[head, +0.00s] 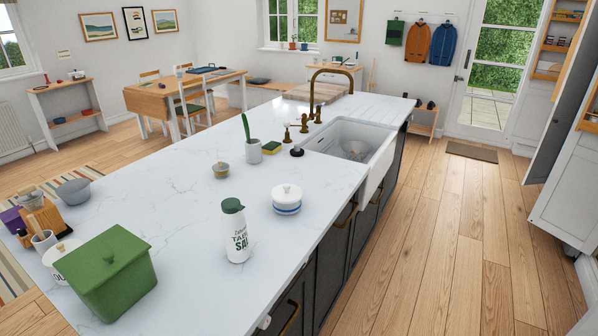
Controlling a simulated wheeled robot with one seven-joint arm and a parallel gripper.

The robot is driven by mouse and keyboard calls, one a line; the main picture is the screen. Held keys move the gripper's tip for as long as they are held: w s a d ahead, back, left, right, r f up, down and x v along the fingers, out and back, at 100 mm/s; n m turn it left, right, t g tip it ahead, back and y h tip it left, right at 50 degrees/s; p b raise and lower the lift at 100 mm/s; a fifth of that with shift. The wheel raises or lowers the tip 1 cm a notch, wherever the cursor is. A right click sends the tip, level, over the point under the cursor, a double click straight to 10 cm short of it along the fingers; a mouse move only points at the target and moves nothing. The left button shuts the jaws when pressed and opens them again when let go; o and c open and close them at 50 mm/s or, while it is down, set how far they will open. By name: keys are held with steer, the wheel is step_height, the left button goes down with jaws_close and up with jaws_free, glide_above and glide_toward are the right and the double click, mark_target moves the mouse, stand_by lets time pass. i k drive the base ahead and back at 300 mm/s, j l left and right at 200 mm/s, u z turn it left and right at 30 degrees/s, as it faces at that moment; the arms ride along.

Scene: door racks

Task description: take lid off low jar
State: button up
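A low jar (287,207), white with blue bands, stands upright on the white marbled worktop of the island. Its white lid (286,192) with a small knob sits on top. My gripper is not in this view.
A white salt shaker (237,235) with a green cap stands in front and left of the jar. A green lidded bin (110,275) is at the near left. A small pot (221,170) and a grey cup with a green brush (253,150) are behind. The sink (345,150) is at the back right.

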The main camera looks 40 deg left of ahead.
mark_target(285, 193)
steer(key=i+u, duration=0.3)
steer(key=u, duration=0.2)
steer(key=i+u, duration=0.3)
steer(key=u, duration=0.15)
steer(key=i+l+u, duration=0.15)
steer(key=i+u, duration=0.15)
steer(key=u, duration=0.2)
steer(key=i+l+u, duration=0.25)
steer(key=u, duration=0.2)
steer(key=i+l+u, duration=0.2)
steer(key=l+u, duration=0.3)
steer(key=i+l+u, duration=0.15)
steer(key=l+u, duration=0.15)
steer(key=u, duration=0.2)
steer(key=i+l+u, duration=0.15)
steer(key=u, duration=0.25)
steer(key=i+l+u, duration=0.1)
steer(key=u, duration=0.35)
steer(key=i+l+u, duration=0.1)
steer(key=l+u, duration=0.4)
steer(key=u, duration=0.35)
steer(key=l+u, duration=0.4)
steer(key=i+j, duration=0.05)
steer(key=j, duration=0.05)
